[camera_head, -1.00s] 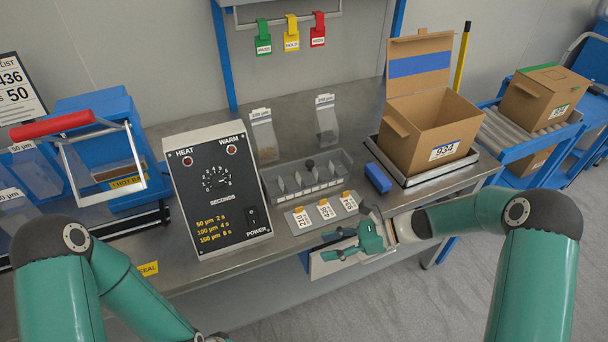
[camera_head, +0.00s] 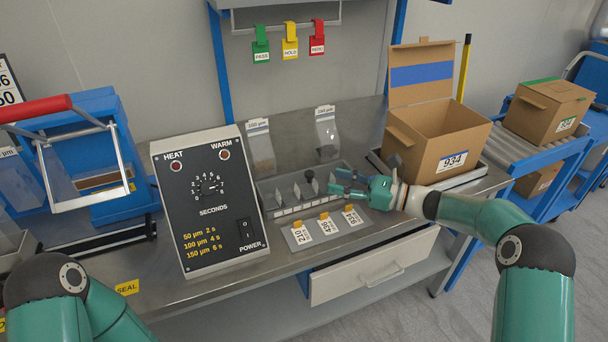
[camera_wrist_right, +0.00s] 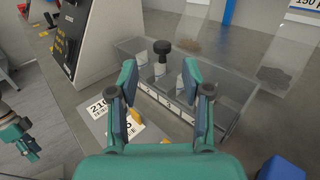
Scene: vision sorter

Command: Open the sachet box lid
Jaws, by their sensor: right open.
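The sachet box (camera_head: 342,170) is a clear, low box on the bench with a dark round knob (camera_head: 309,176) on top; its lid looks closed. In the right wrist view, the box (camera_wrist_right: 225,90) lies ahead and the knob (camera_wrist_right: 162,47) stands beyond the fingertips, between them. My right gripper (camera_head: 337,181) is open and empty, over the right part of the box and apart from the knob. Its two fingers also show in the right wrist view (camera_wrist_right: 160,82). Part of my left gripper (camera_wrist_right: 22,138) seems to show at that view's left edge; its fingers are unclear.
A heat sealer (camera_head: 210,200) stands left of the box. Numbered cards (camera_head: 326,228) lie in front of it. Two hanging sachets (camera_head: 262,150) stand behind. An open carton (camera_head: 435,140) is at the right. A drawer (camera_head: 370,268) sits below the bench edge.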

